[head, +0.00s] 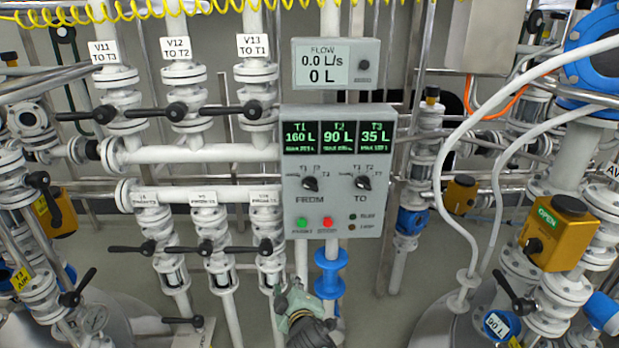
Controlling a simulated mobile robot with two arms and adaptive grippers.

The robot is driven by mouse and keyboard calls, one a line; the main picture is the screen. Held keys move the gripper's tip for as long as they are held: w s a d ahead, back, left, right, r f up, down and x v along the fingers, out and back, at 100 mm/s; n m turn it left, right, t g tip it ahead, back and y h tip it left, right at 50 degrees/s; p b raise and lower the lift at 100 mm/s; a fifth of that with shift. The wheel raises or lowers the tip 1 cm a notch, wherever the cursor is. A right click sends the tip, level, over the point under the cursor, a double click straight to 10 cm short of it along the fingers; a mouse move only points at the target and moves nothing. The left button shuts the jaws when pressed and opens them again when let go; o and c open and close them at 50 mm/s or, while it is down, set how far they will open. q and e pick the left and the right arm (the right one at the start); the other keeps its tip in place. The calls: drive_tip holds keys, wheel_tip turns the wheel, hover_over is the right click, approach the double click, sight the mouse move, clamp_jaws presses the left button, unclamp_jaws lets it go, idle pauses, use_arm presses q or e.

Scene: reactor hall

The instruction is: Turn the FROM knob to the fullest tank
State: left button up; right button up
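The grey control panel (338,215) hangs in the middle of the head view. Its green displays read T1 160 L (299,137), T2 90 L (338,137) and T3 35 L (377,137), so T1 has the highest reading. The black FROM knob (310,184) is on the panel's left, with small tank labels around it; I cannot tell surely where it points. The similar TO knob (363,183) is to its right. My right gripper (297,298) is low in the view, below the panel and apart from both knobs; its opening is unclear. My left gripper is not in view.
A green button (302,223) and a red button (327,222) sit below the knobs. A flow meter (335,64) above reads 0.0 L/s and 0 L. White pipes with black-handled valves (176,112) crowd the left. Pale hoses (440,165) hang at right.

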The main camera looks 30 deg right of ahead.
drive_tip(key=w+d+r+t+h+p, duration=0.1)
drive_tip(key=d+r, duration=0.1)
drive_tip(key=r, duration=0.6)
drive_tip(key=w+d+r+t+h, duration=0.1)
drive_tip(key=d+r+h, duration=0.15)
drive_tip(key=r, duration=0.55)
drive_tip(key=m+h+p, duration=0.1)
approach(310, 188)
drive_tip(key=w, duration=0.1)
drive_tip(key=x, duration=0.3)
drive_tip(key=p+x, duration=0.1)
drive_tip(key=x, duration=0.3)
drive_tip(key=shift+s+d, duration=0.25)
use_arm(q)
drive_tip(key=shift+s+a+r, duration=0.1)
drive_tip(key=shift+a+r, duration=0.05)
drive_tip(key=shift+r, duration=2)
use_arm(e)
drive_tip(key=shift+x, duration=0.9)
drive_tip(key=shift+a, duration=0.1)
clamp_jaws()
